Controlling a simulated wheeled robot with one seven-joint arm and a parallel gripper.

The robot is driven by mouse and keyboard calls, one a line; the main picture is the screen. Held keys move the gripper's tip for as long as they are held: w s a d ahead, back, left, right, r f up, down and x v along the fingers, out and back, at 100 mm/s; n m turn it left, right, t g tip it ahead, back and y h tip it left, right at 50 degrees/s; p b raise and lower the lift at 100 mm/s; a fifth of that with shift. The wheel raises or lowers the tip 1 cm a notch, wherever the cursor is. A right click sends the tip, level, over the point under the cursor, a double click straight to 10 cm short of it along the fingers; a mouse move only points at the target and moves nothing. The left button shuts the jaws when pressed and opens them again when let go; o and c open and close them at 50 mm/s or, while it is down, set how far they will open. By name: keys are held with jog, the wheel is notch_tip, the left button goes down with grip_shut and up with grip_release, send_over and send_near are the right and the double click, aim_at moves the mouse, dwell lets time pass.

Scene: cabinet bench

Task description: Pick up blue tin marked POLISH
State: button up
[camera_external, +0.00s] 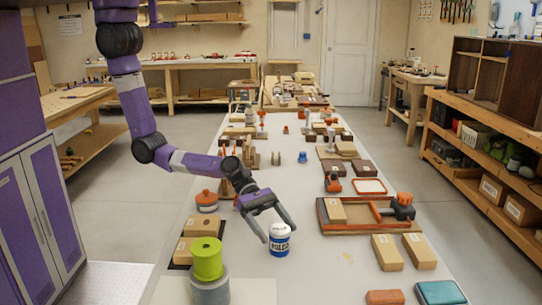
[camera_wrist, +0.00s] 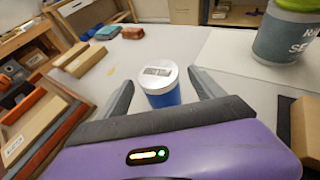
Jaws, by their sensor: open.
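The blue tin (camera_external: 279,243) with a white lid stands upright on the long light-topped bench in the external view, and dark lettering shows on its side. In the wrist view the tin (camera_wrist: 160,84) stands between my two fingers, its lid facing the camera. My gripper (camera_external: 278,231) is open, with its fingers on either side of the tin. In the wrist view my gripper (camera_wrist: 160,88) shows a gap between each finger and the tin. The tin's lower part is partly hidden by the gripper body in the wrist view.
A lime-green roll (camera_external: 207,258) on a grey container (camera_external: 210,290) stands left of the tin. A wooden tray (camera_external: 330,228) with a clamp and boxes (camera_external: 388,252) are to the right. A teal box (camera_external: 440,292) lies at the front right. Bench around the tin is clear.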

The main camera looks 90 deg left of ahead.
aim_at(286, 241)
jog(key=shift+x, duration=2.55)
jog(key=shift+w+r, duration=0.1)
jog(key=c, duration=1.6)
jog(key=shift+c, duration=0.5)
jog(key=shift+r, duration=0.2)
